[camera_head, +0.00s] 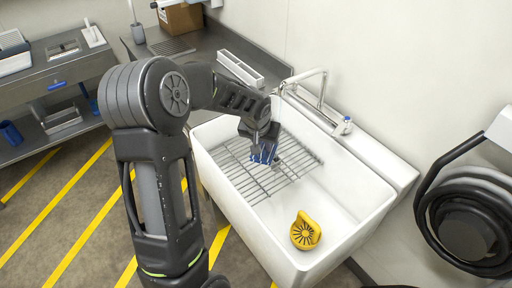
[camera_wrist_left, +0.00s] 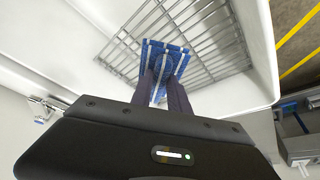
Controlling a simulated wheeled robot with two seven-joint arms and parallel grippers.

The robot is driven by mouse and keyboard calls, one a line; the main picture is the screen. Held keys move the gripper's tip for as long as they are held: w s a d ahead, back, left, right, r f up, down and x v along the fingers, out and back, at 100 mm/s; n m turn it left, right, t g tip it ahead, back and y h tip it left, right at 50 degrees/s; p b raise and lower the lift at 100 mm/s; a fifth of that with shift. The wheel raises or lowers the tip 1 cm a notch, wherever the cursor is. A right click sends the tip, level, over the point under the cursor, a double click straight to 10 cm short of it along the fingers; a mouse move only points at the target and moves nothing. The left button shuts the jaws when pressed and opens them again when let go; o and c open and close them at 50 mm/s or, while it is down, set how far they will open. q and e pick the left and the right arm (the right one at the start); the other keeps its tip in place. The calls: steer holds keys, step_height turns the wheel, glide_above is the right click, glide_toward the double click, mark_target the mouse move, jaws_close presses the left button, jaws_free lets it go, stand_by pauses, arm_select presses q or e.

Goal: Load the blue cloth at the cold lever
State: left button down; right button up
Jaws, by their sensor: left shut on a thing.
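My left gripper (camera_head: 263,148) is shut on the blue cloth (camera_head: 264,155) and holds it over the wire rack in the sink. In the left wrist view the cloth (camera_wrist_left: 158,58), blue with white stripes, sticks out beyond the fingers of the gripper (camera_wrist_left: 164,88). The cold lever (camera_head: 344,126), with a blue mark, is at the right end of the tap on the sink's back ledge. My left gripper is apart from it, to its left. A tap handle (camera_wrist_left: 42,110) also shows at the left of the left wrist view. My right gripper is out of view.
The white sink (camera_head: 345,222) holds a wire rack (camera_head: 257,184) and a yellow slotted object (camera_head: 305,232). The tap spout (camera_head: 304,76) arches above the back ledge. A black hose reel (camera_head: 468,222) hangs at the right. A metal cart (camera_head: 68,72) stands at the left.

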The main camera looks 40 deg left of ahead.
arm_select(q)
steer(key=w, duration=0.3)
steer(key=shift+d+f, duration=0.1)
steer(key=shift+f, duration=0.3)
steer(key=shift+w+d+f+b, duration=0.15)
steer(key=shift+w+b, duration=0.35)
steer(key=shift+w, duration=0.75)
steer(key=shift+s+b, duration=0.45)
steer(key=shift+s, duration=0.7)
steer(key=shift+s+a+b, duration=0.2)
steer(key=shift+s+b, duration=0.1)
steer(key=shift+s, duration=1.15)
steer(key=shift+s+a+b, duration=0.2)
steer(key=shift+s+b, duration=0.1)
steer(key=shift+s, duration=1.1)
